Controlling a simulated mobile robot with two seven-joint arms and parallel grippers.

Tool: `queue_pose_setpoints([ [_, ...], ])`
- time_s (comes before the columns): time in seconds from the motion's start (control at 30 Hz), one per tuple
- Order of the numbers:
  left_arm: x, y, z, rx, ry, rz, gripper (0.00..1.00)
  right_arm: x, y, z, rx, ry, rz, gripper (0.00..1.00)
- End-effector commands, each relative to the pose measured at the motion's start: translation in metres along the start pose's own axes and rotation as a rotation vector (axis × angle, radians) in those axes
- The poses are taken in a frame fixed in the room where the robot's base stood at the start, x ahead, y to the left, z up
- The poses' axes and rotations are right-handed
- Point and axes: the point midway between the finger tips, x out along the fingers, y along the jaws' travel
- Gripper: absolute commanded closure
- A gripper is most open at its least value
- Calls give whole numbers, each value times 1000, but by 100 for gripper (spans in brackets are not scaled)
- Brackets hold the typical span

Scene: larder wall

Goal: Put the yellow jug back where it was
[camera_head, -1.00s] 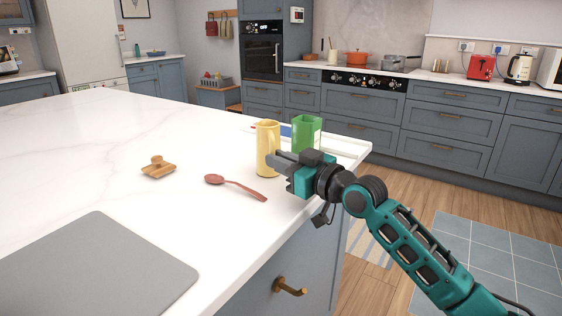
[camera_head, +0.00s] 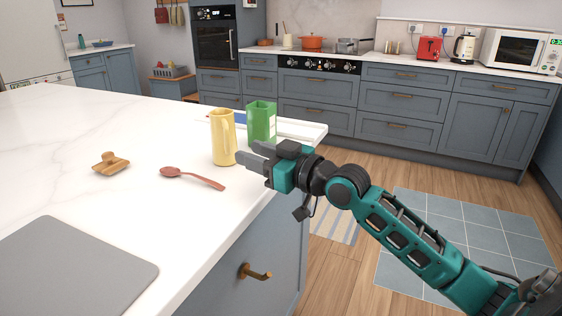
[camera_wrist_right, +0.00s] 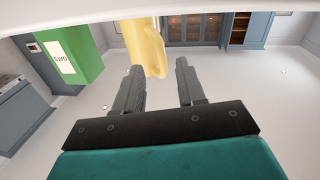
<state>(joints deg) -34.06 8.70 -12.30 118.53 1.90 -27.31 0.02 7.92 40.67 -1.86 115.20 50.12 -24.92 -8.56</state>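The yellow jug (camera_head: 222,140) stands upright on the white island top, left of the green carton, its handle side toward my right gripper. My right gripper (camera_head: 247,156) is just right of the jug's lower part, at the counter's edge. In the right wrist view the two fingers (camera_wrist_right: 157,88) are apart with nothing between them. My left gripper is in neither view.
The green carton (camera_head: 261,122) stands close right of the jug, by a pale tray (camera_head: 298,130). A red spoon (camera_head: 193,178), a wooden stamp-like piece (camera_head: 110,163) and a grey mat (camera_head: 70,270) lie on the island.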

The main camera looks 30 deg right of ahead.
Motion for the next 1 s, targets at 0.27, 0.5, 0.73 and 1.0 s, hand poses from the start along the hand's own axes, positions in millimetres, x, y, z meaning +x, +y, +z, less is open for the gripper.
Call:
queue_pose_setpoints([
  [0.27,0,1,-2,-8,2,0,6,-42,-2,1,-3,-5,-4,60],
  [0.5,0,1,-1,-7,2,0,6,-63,0,1,-1,-1,-1,60],
  [0.73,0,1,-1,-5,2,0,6,-70,-1,-1,-1,0,-2,60],
  [1.0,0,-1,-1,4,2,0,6,-70,-1,-1,-1,1,-2,60],
])
